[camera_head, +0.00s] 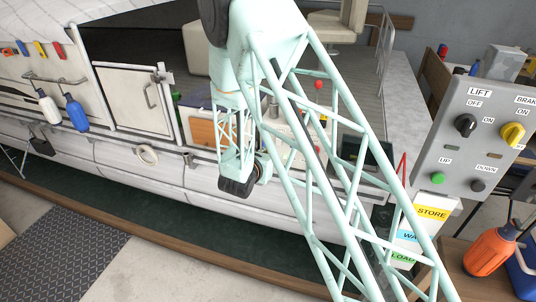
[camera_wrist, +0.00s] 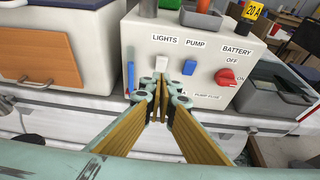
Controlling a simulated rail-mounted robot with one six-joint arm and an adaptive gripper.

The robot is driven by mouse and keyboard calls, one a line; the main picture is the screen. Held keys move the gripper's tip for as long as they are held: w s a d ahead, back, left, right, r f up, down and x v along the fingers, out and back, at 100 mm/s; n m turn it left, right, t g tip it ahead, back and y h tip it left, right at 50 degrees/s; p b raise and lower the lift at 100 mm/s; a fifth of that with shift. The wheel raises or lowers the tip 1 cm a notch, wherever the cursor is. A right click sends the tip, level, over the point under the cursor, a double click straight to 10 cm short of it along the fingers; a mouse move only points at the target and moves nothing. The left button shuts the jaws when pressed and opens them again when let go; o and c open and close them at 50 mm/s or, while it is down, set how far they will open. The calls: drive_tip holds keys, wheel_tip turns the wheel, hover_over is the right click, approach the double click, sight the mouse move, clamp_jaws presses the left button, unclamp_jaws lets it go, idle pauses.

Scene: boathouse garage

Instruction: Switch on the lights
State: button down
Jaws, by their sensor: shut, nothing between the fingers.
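A pale grey control panel (camera_wrist: 207,95) faces me in the wrist view. Its white rocker switch (camera_wrist: 161,64) sits under the label LIGHTS. I cannot tell which way this rocker is set. My gripper (camera_wrist: 162,88) is shut and empty. Its fingertips show just below the lights switch and in front of the panel; I cannot tell whether they touch it. In the head view my arm's lattice covers much of the panel, and the lights switch cannot be made out.
Beside the lights switch are a blue pump switch (camera_wrist: 189,68) and a red battery knob (camera_wrist: 228,78). A white box with a wooden front (camera_wrist: 40,60) stands left. In the head view a LIFT and BRAKE control box (camera_head: 475,150) stands at right.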

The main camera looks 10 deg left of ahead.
drive_tip(key=w+d, duration=0.1)
drive_tip(key=w, duration=0.6)
drive_tip(key=shift+w+d+f, duration=0.15)
drive_tip(key=shift+d+f, duration=0.2)
drive_tip(key=shift+f, duration=0.05)
drive_tip(key=shift+a+r, duration=0.15)
drive_tip(key=shift+a, duration=0.05)
